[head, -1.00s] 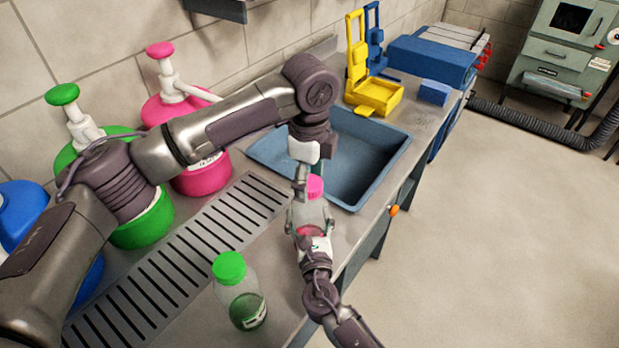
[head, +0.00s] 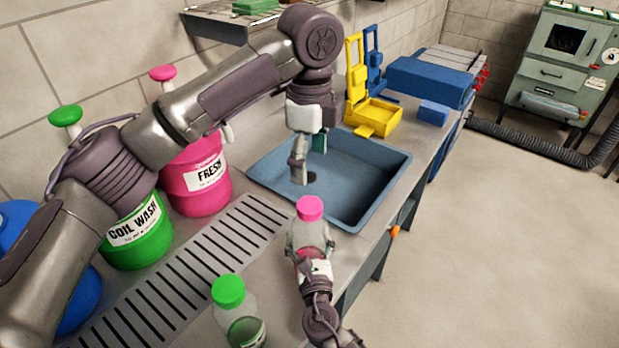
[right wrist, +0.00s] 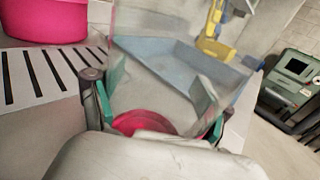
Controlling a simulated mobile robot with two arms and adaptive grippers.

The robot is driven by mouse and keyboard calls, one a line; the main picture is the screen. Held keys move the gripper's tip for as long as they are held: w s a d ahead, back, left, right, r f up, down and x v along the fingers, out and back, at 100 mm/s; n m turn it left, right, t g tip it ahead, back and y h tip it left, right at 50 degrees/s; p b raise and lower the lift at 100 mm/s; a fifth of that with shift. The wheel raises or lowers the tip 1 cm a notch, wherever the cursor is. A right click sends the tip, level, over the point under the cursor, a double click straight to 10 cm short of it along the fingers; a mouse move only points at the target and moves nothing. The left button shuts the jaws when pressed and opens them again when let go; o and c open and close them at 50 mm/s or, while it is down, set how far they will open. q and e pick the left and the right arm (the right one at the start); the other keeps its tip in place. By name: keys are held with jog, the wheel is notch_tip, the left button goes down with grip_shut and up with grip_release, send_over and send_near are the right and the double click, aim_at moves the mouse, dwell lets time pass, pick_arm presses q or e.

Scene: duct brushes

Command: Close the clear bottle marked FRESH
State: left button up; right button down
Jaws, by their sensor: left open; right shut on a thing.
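A clear bottle (head: 309,237) with pink liquid low inside stands near the front edge of the sink. Its label is too small to read. A pink cap (head: 310,207) sits on its top; I cannot tell how tight it is. My right gripper (head: 310,249) is shut around the bottle's body. In the right wrist view the pink liquid (right wrist: 145,122) shows between the two finger pads, and the cap is out of sight. My left gripper (head: 309,158) is open and empty above the sink, apart from the cap.
A second clear bottle (head: 240,320) with a green cap stands at the front on the counter. A pink jug marked FRESH (head: 205,180), a green COIL WASH jug (head: 137,235) and a blue jug line the wall. The sink (head: 375,175) is empty behind the bottle.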

pick_arm(q)
jog(key=shift+r, duration=0.65)
pick_arm(e)
grip_release()
jog(key=s, duration=0.4)
jog(key=s+d, duration=0.1)
jog(key=s, duration=0.7)
jog(key=shift+d, duration=0.3)
pick_arm(q)
jog(key=shift+f, duration=0.1)
pick_arm(e)
jog(key=shift+d, duration=0.1)
